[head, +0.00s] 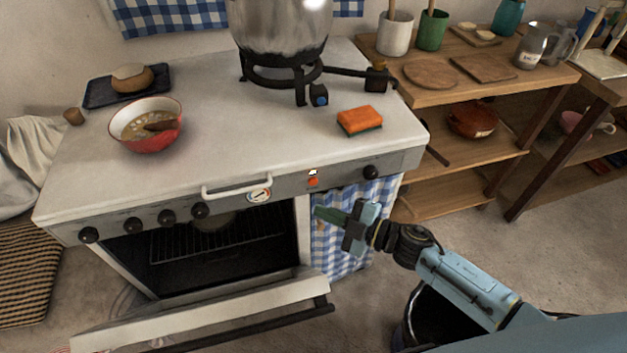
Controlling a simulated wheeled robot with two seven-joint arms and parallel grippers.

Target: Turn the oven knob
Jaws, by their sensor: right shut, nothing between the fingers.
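The white stove (230,130) has several black knobs along its front panel. One knob (371,172) sits alone at the right end, and a row of knobs, such as this one (200,210), is at the left. I cannot tell from the picture which is the oven knob. My right gripper (319,214) is shut and empty. It is in front of the blue checked curtain, below the panel and apart from the knobs, with its fingers pointing left. My left gripper is out of view.
The oven door (215,315) hangs open and low, with a rack (215,246) inside. A wooden shelf (480,85) stands at right.

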